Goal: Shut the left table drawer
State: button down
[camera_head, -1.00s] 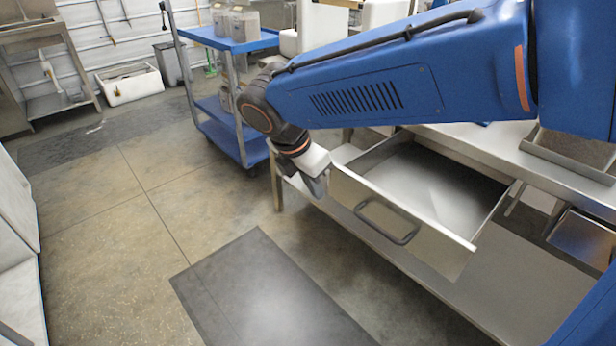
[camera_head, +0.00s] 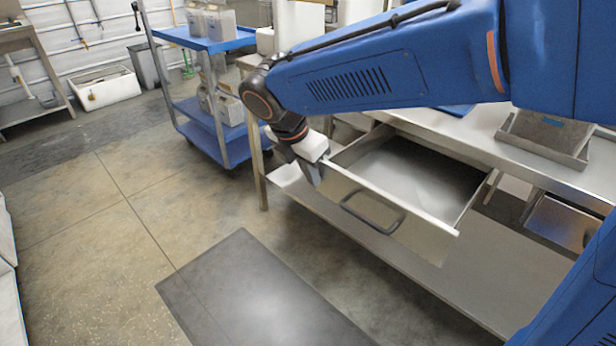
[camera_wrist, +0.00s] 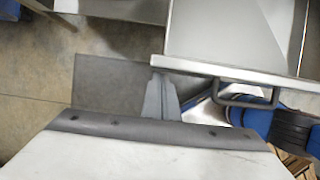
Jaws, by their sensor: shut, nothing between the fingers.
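The table drawer (camera_head: 405,222) is a grey metal drawer, pulled well out from under the steel table, with a dark bar handle (camera_head: 372,214) on its front. Its inside looks empty. In the wrist view the drawer (camera_wrist: 235,35) is at the upper right, its handle (camera_wrist: 247,98) below it. My gripper (camera_head: 317,178) is at the left end of the drawer front, pointing down. It is shut and holds nothing. In the wrist view its fingers (camera_wrist: 160,97) show left of the handle. I cannot tell whether the fingers touch the drawer front.
The steel table (camera_head: 545,165) has a lower shelf (camera_head: 455,278) beneath the drawer. A metal tray (camera_head: 545,138) sits on the table at right. A blue cart (camera_head: 215,145) with containers stands behind my gripper. A dark mat (camera_head: 255,295) lies on open floor in front.

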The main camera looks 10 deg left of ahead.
jog(key=w+d, duration=0.4)
jog(key=w, duration=0.2)
jog(key=w+d, duration=0.5)
jog(key=w, duration=0.1)
jog(key=w+d, duration=0.5)
jog(key=w, duration=0.1)
jog(key=shift+d, duration=0.1)
jog(key=shift+w+d+r, duration=0.1)
jog(key=shift+w+d, duration=0.3)
jog(key=shift+w, duration=0.2)
jog(key=shift+w+r, duration=0.1)
